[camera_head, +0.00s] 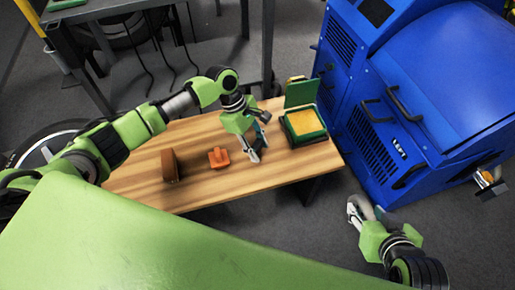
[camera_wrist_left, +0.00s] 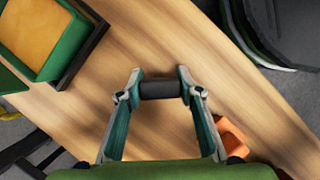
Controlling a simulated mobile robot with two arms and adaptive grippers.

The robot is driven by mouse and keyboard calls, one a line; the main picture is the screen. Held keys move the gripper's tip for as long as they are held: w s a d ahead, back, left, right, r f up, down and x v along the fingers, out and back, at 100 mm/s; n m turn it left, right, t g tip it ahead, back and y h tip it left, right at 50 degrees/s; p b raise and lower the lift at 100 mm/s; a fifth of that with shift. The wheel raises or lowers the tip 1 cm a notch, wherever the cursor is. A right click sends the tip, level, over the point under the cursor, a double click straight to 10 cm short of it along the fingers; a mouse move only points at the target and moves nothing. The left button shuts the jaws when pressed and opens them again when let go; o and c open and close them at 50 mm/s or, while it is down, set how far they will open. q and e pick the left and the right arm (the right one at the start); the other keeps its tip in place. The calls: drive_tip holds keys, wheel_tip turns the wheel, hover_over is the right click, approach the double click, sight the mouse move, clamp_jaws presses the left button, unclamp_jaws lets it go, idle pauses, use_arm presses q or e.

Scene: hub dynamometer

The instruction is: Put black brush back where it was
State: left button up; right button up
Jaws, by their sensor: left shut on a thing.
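My left gripper (camera_head: 254,157) is low over the wooden table, between the orange object and the green box. In the left wrist view, its two fingertips (camera_wrist_left: 160,88) are shut on the ends of a short black cylinder (camera_wrist_left: 161,89), which looks like the black brush. I cannot tell whether the brush touches the tabletop. In the head view the brush is not clear between the fingers. My right gripper (camera_head: 366,208) is off the table's right end, empty, with its fingers apart.
The wooden table (camera_head: 140,190) holds a brown block (camera_head: 170,165), an orange object (camera_head: 219,158) and an open green box (camera_head: 305,137) with a yellow pad. A blue machine (camera_head: 400,90) stands close on the right. Bare wood lies around the brush.

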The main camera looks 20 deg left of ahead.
use_arm(q)
drive_tip(key=shift+f, duration=0.1)
use_arm(e)
drive_tip(key=shift+w+a+r, duration=0.1)
drive_tip(key=shift+w+r, duration=0.1)
drive_tip(key=shift+w, duration=0.1)
use_arm(q)
drive_tip(key=shift+f, duration=0.1)
use_arm(e)
drive_tip(key=shift+s+f, duration=0.2)
drive_tip(key=shift+s, duration=0.2)
use_arm(q)
drive_tip(key=o, duration=1)
use_arm(e)
drive_tip(key=shift+f, duration=0.1)
